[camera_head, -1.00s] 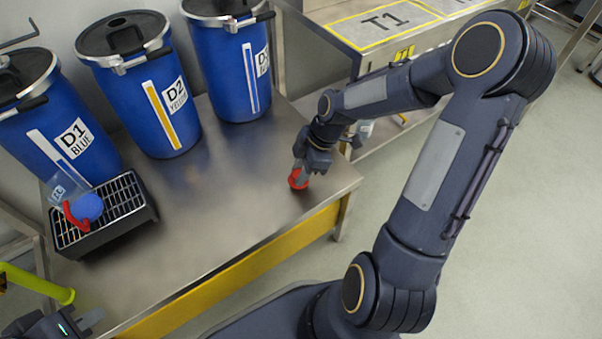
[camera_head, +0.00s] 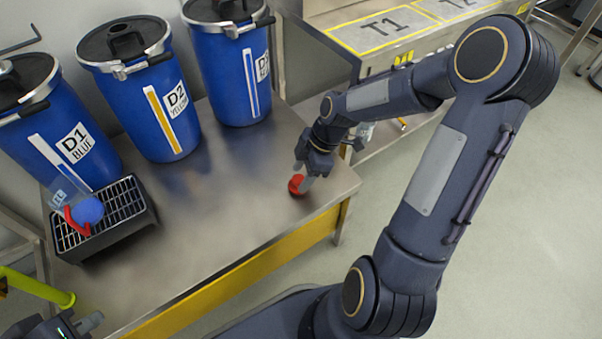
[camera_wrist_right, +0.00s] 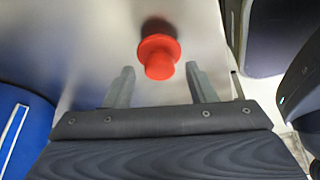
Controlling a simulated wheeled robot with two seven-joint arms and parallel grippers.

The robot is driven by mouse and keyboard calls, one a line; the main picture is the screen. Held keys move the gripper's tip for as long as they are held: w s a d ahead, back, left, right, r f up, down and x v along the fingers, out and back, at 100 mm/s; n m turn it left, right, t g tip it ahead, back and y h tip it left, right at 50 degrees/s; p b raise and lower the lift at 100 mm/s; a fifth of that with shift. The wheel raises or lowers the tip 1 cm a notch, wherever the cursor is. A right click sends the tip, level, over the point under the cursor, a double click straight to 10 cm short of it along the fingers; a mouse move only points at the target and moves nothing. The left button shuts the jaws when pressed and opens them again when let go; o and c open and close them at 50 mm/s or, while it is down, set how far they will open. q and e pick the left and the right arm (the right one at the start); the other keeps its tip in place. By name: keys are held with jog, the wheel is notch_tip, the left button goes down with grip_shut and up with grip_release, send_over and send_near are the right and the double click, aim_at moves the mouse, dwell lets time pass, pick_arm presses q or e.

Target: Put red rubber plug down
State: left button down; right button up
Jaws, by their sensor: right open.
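The red rubber plug (camera_head: 296,185) rests on the steel table (camera_head: 235,205) near its right front corner. In the right wrist view the plug (camera_wrist_right: 159,55) lies just ahead of and between the fingertips, with bare metal around it. My right gripper (camera_head: 307,178) is right above and beside the plug. Its fingers are apart in the wrist view (camera_wrist_right: 158,75), and neither touches the plug there. My left gripper (camera_head: 93,322) shows only partly at the bottom left edge, and its opening cannot be made out.
Blue drums D1 (camera_head: 60,135), D2 (camera_head: 157,110) and a third (camera_head: 232,75) stand along the back. A black grated tray (camera_head: 125,225) with a blue round item and a red piece is at the left. A bench marked T1 (camera_head: 385,60) adjoins at the right. The table's middle is clear.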

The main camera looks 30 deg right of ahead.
jog(key=p+v, duration=0.4)
jog(key=v, duration=0.6)
jog(key=s+a+r+m+t, duration=0.2)
jog(key=s+a+r+m, duration=0.2)
jog(key=s+m, duration=0.4)
jog(key=s+a+r+m+t, duration=0.2)
jog(key=s+a+r+m, duration=0.2)
jog(key=s+m, duration=0.3)
jog(key=shift+s+a+r+m+h, duration=0.35)
jog(key=shift+r+m, duration=0.25)
jog(key=shift+r, duration=0.25)
notch_tip(320, 180, up, 31)
jog(key=p, duration=3.1)
jog(key=shift+r, duration=0.15)
